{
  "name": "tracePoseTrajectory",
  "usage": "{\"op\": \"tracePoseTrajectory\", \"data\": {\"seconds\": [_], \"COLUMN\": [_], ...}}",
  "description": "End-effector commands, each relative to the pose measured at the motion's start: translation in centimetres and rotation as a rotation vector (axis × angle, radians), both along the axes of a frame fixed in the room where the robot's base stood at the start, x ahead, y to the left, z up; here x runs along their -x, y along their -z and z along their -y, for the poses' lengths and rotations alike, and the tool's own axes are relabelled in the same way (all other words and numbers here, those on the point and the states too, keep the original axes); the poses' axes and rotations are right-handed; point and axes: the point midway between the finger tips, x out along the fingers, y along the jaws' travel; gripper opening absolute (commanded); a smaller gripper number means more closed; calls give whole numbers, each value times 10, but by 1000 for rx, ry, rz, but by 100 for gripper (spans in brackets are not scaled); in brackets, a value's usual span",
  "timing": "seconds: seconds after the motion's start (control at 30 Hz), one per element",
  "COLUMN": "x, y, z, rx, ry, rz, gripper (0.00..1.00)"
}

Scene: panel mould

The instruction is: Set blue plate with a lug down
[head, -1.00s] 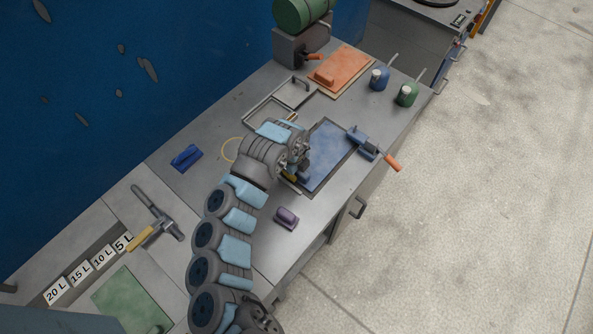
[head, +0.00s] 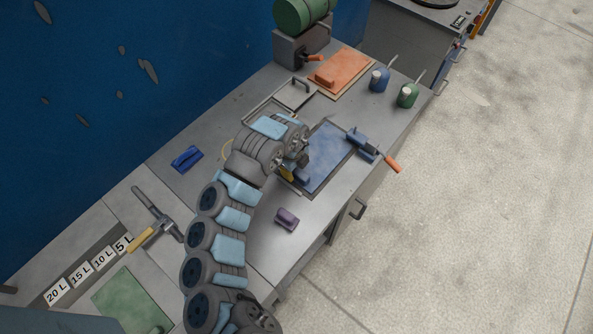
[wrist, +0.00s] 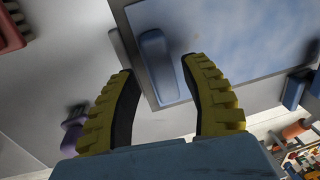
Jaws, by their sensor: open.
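The blue plate (head: 330,156) lies on the bench, inside or against a thin frame. Its raised blue lug (wrist: 158,64) shows clearly in the wrist view, with the plate's mottled blue face (wrist: 225,35) beside it. In the head view my gripper (head: 292,172) is at the plate's lower left edge, partly hidden by my wrist.
A clamp with an orange handle (head: 391,165) stands at the plate's right edge. A purple block (head: 287,218) lies in front. A blue handle piece (head: 187,158) lies left on clear bench.

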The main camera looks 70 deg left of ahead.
Motion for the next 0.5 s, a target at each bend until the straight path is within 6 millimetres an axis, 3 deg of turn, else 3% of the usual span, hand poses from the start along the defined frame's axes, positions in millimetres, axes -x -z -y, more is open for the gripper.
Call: {"op": "tracePoseTrajectory", "data": {"seconds": [0.3,0.5], "x": [5,9], "y": [-59,-79], "z": [2,5], "rx": [-4,0], "ry": [1,0], "rz": [3,0], "gripper": [46,46]}}
